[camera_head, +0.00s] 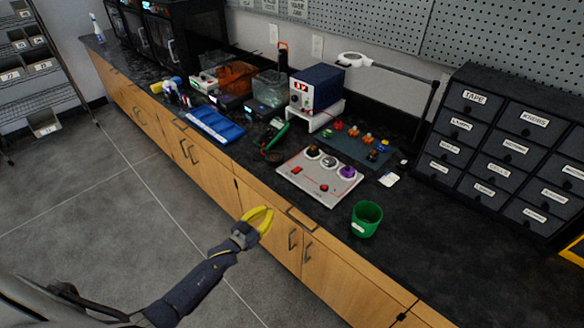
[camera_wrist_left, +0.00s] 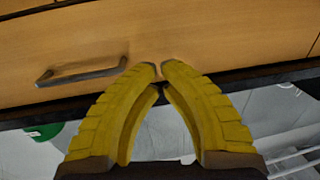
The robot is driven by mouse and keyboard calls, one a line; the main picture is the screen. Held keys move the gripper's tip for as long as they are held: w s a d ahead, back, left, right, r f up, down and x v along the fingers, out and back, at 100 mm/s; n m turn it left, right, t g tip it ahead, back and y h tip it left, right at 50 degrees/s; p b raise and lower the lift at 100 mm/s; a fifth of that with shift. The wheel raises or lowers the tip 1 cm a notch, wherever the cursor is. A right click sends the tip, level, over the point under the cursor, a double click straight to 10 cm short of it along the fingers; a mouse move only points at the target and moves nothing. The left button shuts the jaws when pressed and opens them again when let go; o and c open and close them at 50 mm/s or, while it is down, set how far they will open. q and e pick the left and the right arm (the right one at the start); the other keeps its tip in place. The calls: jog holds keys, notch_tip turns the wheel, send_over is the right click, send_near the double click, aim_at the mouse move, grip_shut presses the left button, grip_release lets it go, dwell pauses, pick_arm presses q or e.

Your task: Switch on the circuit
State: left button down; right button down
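A light grey circuit panel (camera_head: 310,187) lies on the dark worktop near the front edge. Which is the switch is too small to tell. My left gripper (camera_head: 269,210), with yellow fingers, hangs in front of the cabinets, left of the panel and apart from it. Its fingertips (camera_wrist_left: 160,68) come together with nothing between them. My right gripper is in neither view.
A green cup (camera_head: 366,219) stands right of the panel by the front edge. A blue power supply (camera_head: 317,87), a dark mat with small coloured parts (camera_head: 345,148) and a lamp stand behind. Labelled drawers (camera_head: 510,150) stand right. Bare worktop lies right of the cup.

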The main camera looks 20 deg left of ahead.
aim_at(292, 174)
pick_arm(q)
jog(key=w+r+h, duration=0.1)
jog(key=r, duration=0.3)
jog(key=w+d+r+m+t+h, duration=0.1)
jog(key=r, duration=0.3)
jog(key=w+r+h, duration=0.1)
jog(key=r, duration=0.3)
jog(key=shift+w+d+r+m+t, duration=0.1)
jog(key=shift+d+r+m+t, duration=0.1)
jog(key=shift+d+m+t, duration=0.1)
jog(key=shift+d, duration=0.1)
jog(key=shift+w, duration=0.1)
jog(key=shift+x, duration=4.95)
jog(key=shift+f, duration=0.1)
